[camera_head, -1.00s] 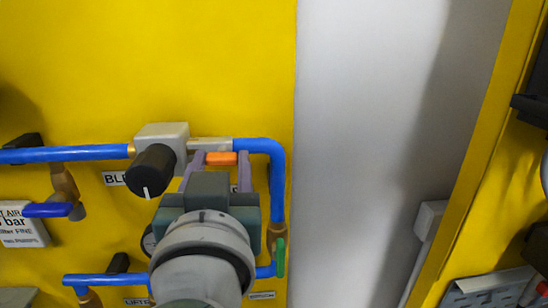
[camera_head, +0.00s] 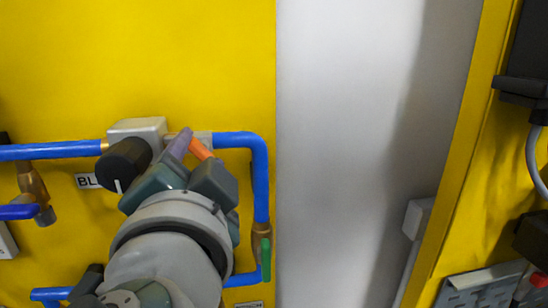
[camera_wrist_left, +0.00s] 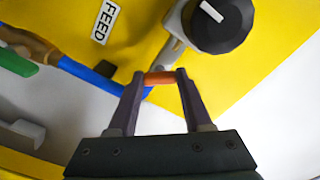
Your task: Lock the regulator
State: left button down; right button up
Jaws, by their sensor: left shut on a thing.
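The regulator is a grey block (camera_head: 138,130) with a black knob (camera_head: 123,163) on the yellow panel. The knob's white mark points down in the head view, and the knob also shows in the wrist view (camera_wrist_left: 220,22). An orange piece (camera_head: 201,150) is by the pipe fitting just right of the block. My left gripper (camera_head: 193,146) is shut on this orange piece, which spans between the two purple fingertips in the wrist view (camera_wrist_left: 160,78). The gripper body hides part of the fitting and panel below. My right gripper is not in view.
Blue pipe (camera_head: 255,150) runs from the regulator's right side and bends down to a valve with a green handle (camera_head: 266,258). Another blue handle (camera_head: 18,212) is at the left. A bare grey-white wall (camera_head: 345,140) lies to the right.

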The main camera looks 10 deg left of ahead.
pick_arm(q)
jog(key=m, duration=0.3)
jog(key=shift+m, duration=0.4)
jog(key=shift+m+p, duration=0.35)
jog(key=shift+m, duration=1.55)
jog(key=shift+c, duration=1.6)
grip_release()
jog(key=b+v, duration=0.1)
jog(key=v, duration=0.9)
jog(key=shift+b, duration=0.3)
